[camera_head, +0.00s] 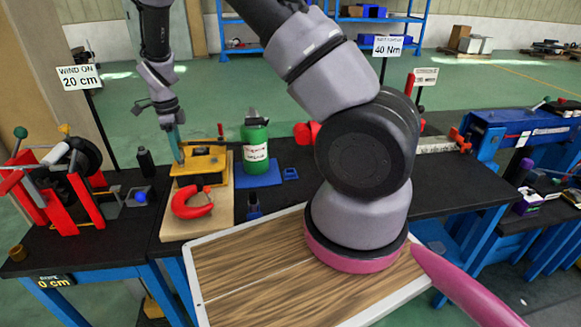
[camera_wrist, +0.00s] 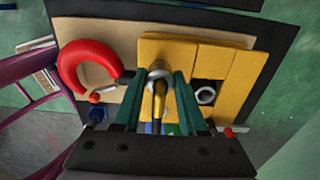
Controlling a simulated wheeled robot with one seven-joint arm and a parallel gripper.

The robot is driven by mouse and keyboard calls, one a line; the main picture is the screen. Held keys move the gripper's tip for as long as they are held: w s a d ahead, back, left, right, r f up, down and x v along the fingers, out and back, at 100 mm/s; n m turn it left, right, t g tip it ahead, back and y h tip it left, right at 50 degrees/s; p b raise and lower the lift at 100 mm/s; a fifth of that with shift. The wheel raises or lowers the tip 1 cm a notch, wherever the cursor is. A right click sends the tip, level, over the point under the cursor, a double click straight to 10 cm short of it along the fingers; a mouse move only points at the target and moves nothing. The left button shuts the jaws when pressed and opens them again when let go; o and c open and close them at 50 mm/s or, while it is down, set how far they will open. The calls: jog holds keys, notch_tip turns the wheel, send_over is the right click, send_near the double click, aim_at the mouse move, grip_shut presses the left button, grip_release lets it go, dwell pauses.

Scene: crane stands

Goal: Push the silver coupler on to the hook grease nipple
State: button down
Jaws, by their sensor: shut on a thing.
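My gripper (camera_head: 177,147) reaches down from the upper left, its teal fingers over the yellow block (camera_head: 199,161). In the wrist view its fingers (camera_wrist: 159,80) are closed around a small silver round piece, which looks like the coupler (camera_wrist: 160,75). A thin gold and dark rod runs from it back between the fingers. The red C-shaped hook (camera_head: 193,204) lies in front of the yellow block, and shows left of the fingers in the wrist view (camera_wrist: 72,62). I cannot make out the grease nipple, nor whether the coupler touches anything.
A green bottle (camera_head: 254,143) stands right of the yellow block. A silver nut-like ring (camera_wrist: 206,95) sits on the block, right of the fingers. A red-framed rig (camera_head: 88,205) stands at the left. A wooden-topped board (camera_head: 240,285) lies in front.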

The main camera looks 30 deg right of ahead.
jog(key=shift+f, duration=0.3)
jog(key=shift+c, duration=1.9)
grip_release()
jog(key=shift+r, duration=0.1)
jog(key=shift+r, duration=2.4)
notch_tip(320, 180, up, 11)
